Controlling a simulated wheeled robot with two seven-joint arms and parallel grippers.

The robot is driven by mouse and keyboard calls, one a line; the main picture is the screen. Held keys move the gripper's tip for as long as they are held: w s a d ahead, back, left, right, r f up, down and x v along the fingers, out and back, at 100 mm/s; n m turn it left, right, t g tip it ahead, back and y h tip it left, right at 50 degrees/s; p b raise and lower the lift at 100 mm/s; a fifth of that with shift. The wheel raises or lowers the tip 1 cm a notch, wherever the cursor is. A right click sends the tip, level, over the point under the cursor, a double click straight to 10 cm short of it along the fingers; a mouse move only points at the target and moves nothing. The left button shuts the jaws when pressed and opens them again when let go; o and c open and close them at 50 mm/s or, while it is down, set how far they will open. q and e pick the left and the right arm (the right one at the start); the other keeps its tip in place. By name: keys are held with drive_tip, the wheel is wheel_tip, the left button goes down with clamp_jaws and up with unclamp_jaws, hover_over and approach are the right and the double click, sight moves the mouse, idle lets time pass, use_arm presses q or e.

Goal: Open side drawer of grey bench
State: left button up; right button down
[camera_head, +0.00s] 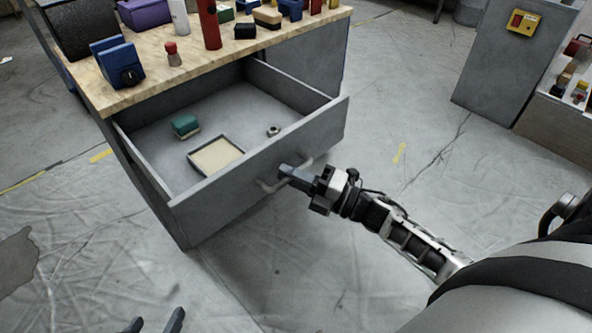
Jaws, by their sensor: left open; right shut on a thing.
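The grey bench (319,58) with a wooden top stands at the upper left. Its side drawer (258,160) is pulled well out toward me and its inside shows. My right gripper (287,172) is shut on the drawer's curved handle (268,187) at the middle of the drawer front. My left gripper (155,323) is open and empty at the bottom edge, low over the floor and apart from the drawer. Only its fingertips show. In the drawer lie a green block (185,126), a shallow cream tray (238,144) and a small ring-like part (273,131).
On the bench top stand a blue box (118,63), a red cylinder (209,26) and several small boxes. A grey cabinet (500,70) with a yellow switch box (522,22) stands at the upper right. The floor in front of the drawer is clear.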

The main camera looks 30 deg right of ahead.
drive_tip(key=c, duration=1.6)
unclamp_jaws()
use_arm(q)
drive_tip(key=shift+s, duration=0.15)
use_arm(e)
drive_tip(key=shift+o, duration=0.7)
drive_tip(key=shift+s, duration=0.1)
use_arm(q)
drive_tip(key=shift+s+f, duration=0.15)
use_arm(e)
drive_tip(key=v, duration=1.6)
